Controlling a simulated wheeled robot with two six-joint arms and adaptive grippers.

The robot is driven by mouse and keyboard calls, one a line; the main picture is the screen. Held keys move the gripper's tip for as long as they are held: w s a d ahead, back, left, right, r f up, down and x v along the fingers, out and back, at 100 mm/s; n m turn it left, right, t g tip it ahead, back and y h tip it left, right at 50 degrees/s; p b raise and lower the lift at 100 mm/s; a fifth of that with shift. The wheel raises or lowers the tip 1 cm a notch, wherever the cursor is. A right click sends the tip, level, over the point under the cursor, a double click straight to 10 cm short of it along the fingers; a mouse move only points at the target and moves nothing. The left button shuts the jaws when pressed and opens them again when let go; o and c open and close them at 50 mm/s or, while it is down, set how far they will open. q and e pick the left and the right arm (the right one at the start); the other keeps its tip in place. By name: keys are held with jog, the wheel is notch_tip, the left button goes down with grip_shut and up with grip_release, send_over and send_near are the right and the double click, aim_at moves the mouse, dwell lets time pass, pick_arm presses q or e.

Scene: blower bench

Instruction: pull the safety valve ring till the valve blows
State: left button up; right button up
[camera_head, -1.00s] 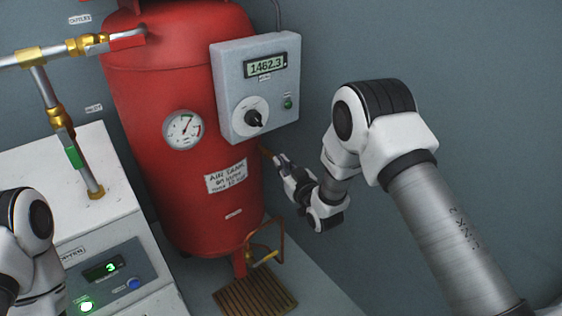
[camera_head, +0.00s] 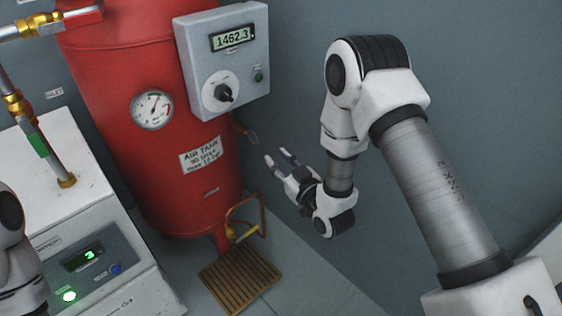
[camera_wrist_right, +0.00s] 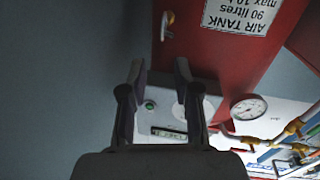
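The safety valve is a small brass fitting (camera_head: 238,126) on the right side of the red air tank (camera_head: 150,90), below the grey control box. Its pull ring (camera_head: 251,138) hangs at its outer end, and it also shows in the right wrist view (camera_wrist_right: 168,34). My right gripper (camera_head: 277,157) is open and empty, below and to the right of the ring, not touching it. In the right wrist view its two fingers (camera_wrist_right: 159,70) are apart, with the ring beyond their tips. My left gripper is out of view; only part of that arm shows at the left edge.
The grey control box (camera_head: 222,60) reads 1462.3. A round gauge (camera_head: 152,109) sits on the tank. A copper drain pipe (camera_head: 262,212) and slatted wooden grate (camera_head: 240,280) are below. A white dryer (camera_head: 60,190) stands at left. The wall at right is bare.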

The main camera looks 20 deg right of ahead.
jog(key=shift+s+d, duration=0.1)
jog(key=shift+s, duration=0.45)
